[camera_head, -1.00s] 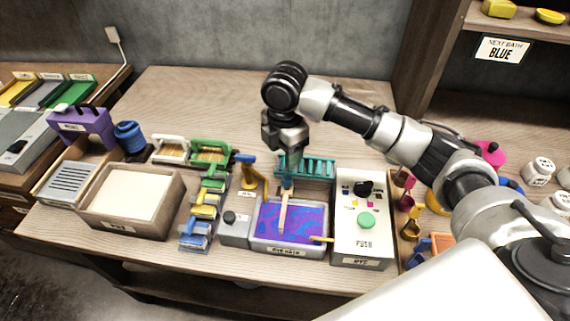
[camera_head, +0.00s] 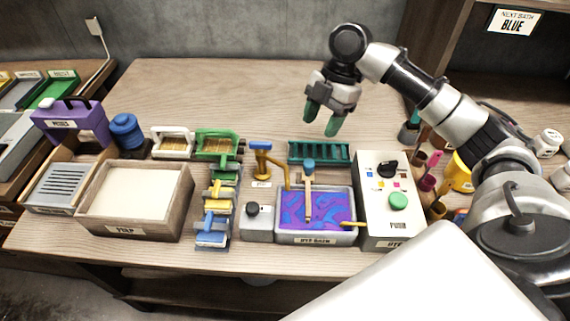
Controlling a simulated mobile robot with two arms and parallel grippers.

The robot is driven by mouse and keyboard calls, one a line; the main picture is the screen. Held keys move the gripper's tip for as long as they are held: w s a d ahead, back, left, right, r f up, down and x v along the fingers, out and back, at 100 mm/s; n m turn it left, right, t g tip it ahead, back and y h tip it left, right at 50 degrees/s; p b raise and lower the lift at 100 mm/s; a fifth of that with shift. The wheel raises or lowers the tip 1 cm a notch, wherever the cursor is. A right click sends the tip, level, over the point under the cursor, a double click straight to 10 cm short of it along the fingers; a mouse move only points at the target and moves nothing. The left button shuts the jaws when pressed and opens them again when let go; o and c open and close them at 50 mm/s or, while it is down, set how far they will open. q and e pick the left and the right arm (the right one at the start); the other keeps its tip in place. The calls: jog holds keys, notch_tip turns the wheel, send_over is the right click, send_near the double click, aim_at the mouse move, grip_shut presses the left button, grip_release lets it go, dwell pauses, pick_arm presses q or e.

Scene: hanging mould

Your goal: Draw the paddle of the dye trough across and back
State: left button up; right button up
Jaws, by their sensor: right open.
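The dye trough (camera_head: 317,238) is a grey box labelled DYE BATH, holding purple and blue swirled liquid. Its paddle (camera_head: 308,197) is a pale wooden bar with a blue knob (camera_head: 309,165) at the back end, reaching forward into the liquid from the trough's back edge. A yellow handle sticks out at the trough's right side. My right gripper (camera_head: 323,121) is open and empty, with dark green fingertips, raised above and behind the trough, well apart from the paddle. My left gripper is not in view.
A dye panel (camera_head: 387,229) with a black knob and green button stands right of the trough. A teal rack (camera_head: 325,153) lies behind it. A yellow tap (camera_head: 263,160), several coloured rollers and a pulp box (camera_head: 133,229) are left. The table's back is clear.

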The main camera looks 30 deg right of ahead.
aim_at(310, 163)
jog(key=x, duration=0.3)
jog(key=d+x, duration=0.1)
jog(key=x, duration=0.1)
jog(key=shift+s+a+f, duration=0.15)
jog(key=shift+s+f, duration=0.3)
jog(key=x, duration=0.3)
jog(key=shift+w+a+f+p, duration=0.1)
jog(key=shift+a+f+p, duration=0.15)
jog(key=shift+a+p, duration=0.1)
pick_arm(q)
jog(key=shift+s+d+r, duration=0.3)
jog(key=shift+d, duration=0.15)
pick_arm(e)
jog(key=shift+a+f, duration=0.1)
jog(key=shift+f, duration=0.4)
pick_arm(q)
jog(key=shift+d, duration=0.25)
pick_arm(e)
grip_shut()
